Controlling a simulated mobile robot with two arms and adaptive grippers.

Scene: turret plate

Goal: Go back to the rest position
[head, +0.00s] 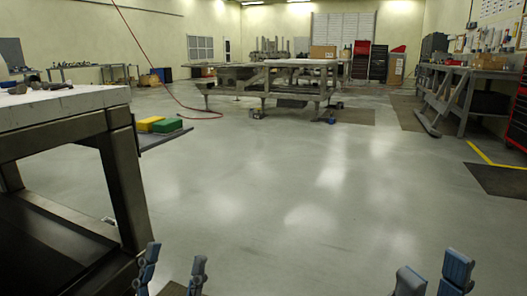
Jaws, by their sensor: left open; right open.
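My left gripper (172,273) shows at the bottom left of the head view. Its two blue-grey fingers are apart with nothing between them. My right gripper (433,278) shows at the bottom right, its fingers also apart and empty. Both grippers point up into the picture over the grey floor. The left gripper is to the right of the near workbench's leg in the picture. Only the finger ends show; the rest of both arms is out of view.
A heavy workbench (60,104) stands close on the left. Yellow and green blocks (168,125) lie on a low shelf beside it. A large metal table (280,77) stands further back, with a red hose hanging nearby. A side bench (465,72) lines the right wall. The middle floor (300,190) is clear.

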